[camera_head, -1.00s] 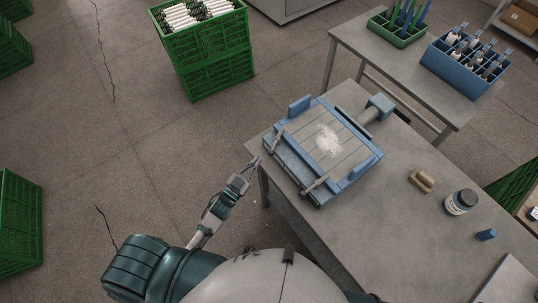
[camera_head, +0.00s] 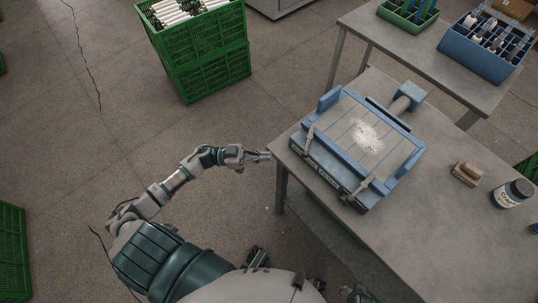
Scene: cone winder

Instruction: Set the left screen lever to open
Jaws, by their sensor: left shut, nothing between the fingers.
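The blue device with a pale slatted screen (camera_head: 345,128) sits on the grey table. On its front edge are two small grey-brown levers: the left lever (camera_head: 309,138) near the front left corner and the right lever (camera_head: 362,186) near the front right corner. Their exact settings are too small to tell. A whitish patch lies on the screen. My left gripper (camera_head: 265,156) is shut and empty, just off the table's left edge. It points right toward the device, apart from the left lever.
A green crate (camera_head: 205,75) stands on the floor at the back. A second table with a blue bin (camera_head: 485,50) is behind.

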